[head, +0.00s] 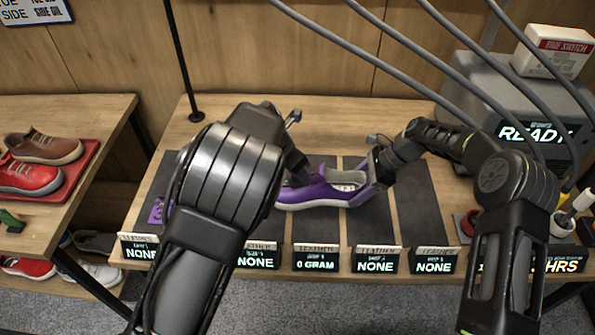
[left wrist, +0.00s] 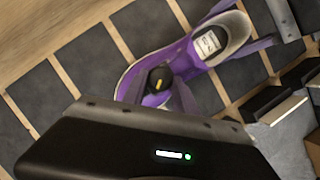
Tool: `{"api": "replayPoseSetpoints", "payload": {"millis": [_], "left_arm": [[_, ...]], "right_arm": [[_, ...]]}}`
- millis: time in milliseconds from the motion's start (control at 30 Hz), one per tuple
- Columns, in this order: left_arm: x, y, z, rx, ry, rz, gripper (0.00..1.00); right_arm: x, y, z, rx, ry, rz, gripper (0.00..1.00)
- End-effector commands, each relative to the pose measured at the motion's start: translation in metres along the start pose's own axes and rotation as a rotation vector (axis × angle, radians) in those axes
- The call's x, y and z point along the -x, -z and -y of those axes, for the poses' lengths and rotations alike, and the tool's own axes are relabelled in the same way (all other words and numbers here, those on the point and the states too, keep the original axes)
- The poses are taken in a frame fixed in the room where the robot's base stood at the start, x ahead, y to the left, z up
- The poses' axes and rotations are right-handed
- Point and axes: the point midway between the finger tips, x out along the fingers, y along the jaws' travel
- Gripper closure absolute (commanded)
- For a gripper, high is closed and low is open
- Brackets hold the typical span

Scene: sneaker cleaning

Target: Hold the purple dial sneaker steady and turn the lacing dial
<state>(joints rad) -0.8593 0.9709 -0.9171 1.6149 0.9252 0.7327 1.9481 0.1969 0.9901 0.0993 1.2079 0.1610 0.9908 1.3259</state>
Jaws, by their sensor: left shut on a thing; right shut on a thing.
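The purple dial sneaker (head: 322,189) has a pale sole and stands on the dark mat strip of the bench, toe to the left. In the left wrist view the sneaker (left wrist: 181,58) shows its black lacing dial (left wrist: 159,80) with a yellow mark. My left gripper (left wrist: 158,90) is shut on the dial, one finger on each side. In the head view my left arm hides most of that gripper and the dial. My right gripper (head: 371,187) is shut on the heel end of the sneaker.
Small display signs (head: 316,259) line the bench's front edge. A grey machine (head: 500,100) reading READY stands at the back right, with bottles (head: 566,218) in front. A side table at left holds a red shoe (head: 30,176) and a brown shoe (head: 45,147).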

Motion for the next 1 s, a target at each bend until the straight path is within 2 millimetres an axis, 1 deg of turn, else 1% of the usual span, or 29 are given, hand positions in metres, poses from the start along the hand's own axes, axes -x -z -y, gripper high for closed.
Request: {"api": "replayPoseSetpoints", "payload": {"millis": [367,567,767,1000], "left_arm": [[0.0001,0.0000,-0.0005,-0.011,0.004,0.000,1.00],[-0.0003,0.0003,-0.0012,-0.058,0.026,-0.001,1.00],[-0.0004,0.0003,-0.0026,-0.159,0.069,0.000,1.00],[-0.0008,-0.0001,-0.0054,-0.343,0.144,0.000,1.00]], "right_arm": [[-0.0006,0.0002,-0.0004,0.001,-0.001,0.000,0.87],[-0.0005,0.0001,-0.0004,0.001,-0.001,0.000,0.87],[-0.0005,0.0001,-0.0004,0.001,-0.001,0.000,0.87],[-0.0006,0.0001,-0.0005,0.001,-0.002,0.000,0.87]]}}
